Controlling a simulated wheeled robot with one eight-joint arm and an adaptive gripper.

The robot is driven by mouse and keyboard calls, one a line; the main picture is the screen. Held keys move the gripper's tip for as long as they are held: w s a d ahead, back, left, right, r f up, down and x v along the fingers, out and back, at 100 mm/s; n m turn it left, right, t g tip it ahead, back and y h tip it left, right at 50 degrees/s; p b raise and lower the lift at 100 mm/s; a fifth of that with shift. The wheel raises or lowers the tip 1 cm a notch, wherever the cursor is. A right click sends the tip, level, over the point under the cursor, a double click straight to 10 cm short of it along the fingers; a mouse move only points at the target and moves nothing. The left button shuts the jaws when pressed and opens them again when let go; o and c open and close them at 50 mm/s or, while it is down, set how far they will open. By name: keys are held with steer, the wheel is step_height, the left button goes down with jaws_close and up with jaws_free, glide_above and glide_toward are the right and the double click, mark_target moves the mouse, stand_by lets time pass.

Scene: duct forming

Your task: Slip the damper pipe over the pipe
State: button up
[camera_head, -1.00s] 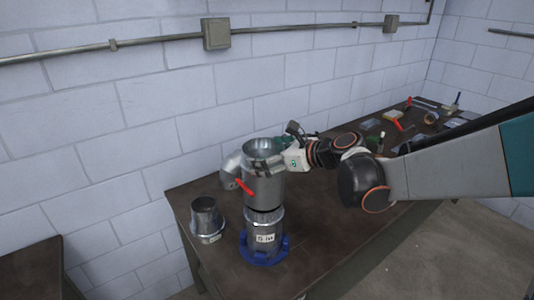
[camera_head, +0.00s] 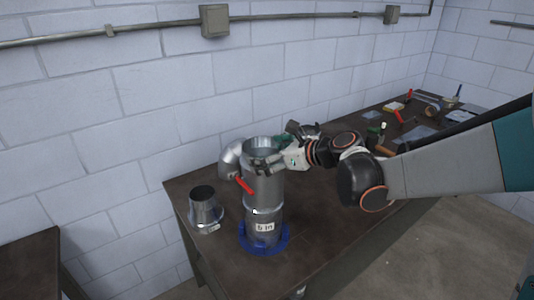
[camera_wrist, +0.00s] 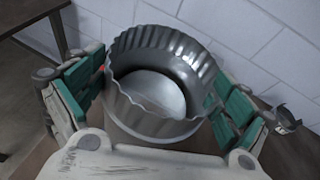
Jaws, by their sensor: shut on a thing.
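The damper pipe (camera_head: 264,187) is a grey metal cylinder with a red handle (camera_head: 245,185) on its side. It stands upright on the lower pipe (camera_head: 264,227), which bears a "5 in" label and sits in a blue holder (camera_head: 248,244). Their walls meet with no clear gap, the damper pipe around the lower pipe's top; the depth of overlap is hidden. My gripper (camera_head: 264,165) is shut on the damper pipe near its top. In the wrist view, the green pads of my gripper (camera_wrist: 157,95) flank its crimped rim (camera_wrist: 150,122), with a disc inside.
A tapered metal piece (camera_head: 205,209) stands to the left on the table (camera_head: 330,231). A metal elbow (camera_head: 230,158) is behind the damper pipe. Tools and small items lie at the far right end of the table.

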steer(key=o, duration=1.4)
steer(key=shift+c, duration=0.2)
steer(key=v, duration=1.2)
